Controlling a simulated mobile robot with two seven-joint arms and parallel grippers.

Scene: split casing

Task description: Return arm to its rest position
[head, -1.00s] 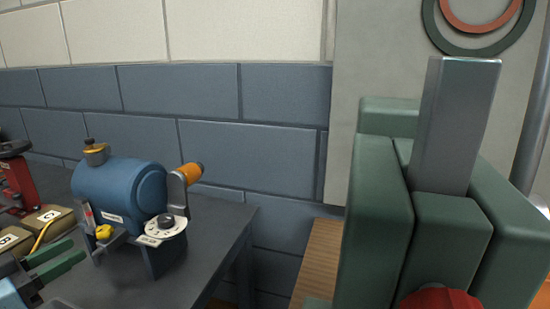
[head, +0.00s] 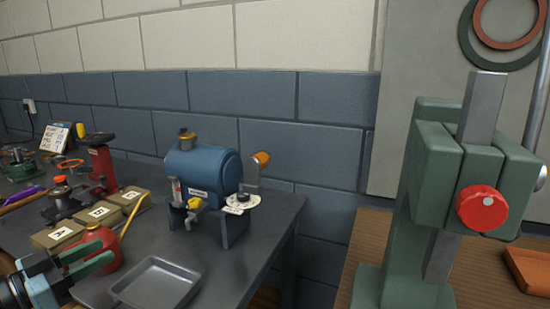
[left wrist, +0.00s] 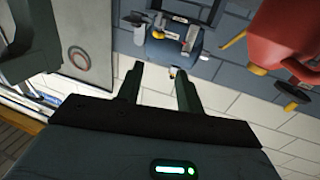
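My left gripper (head: 101,254) is at the lower left of the head view, with green fingers. It is beside the red oil can and in front of the labelled boxes. In the left wrist view the two fingers (left wrist: 158,70) stand apart with nothing between them, so it is open and empty. My right arm and right gripper are not in view.
A dark bench holds a blue tank device (head: 205,172), grey tray (head: 156,284), red oil can (head: 98,238) and labelled boxes (head: 100,214). A green press (head: 437,180) with a red knob (head: 481,208) stands on a wooden surface at right. A gap separates them.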

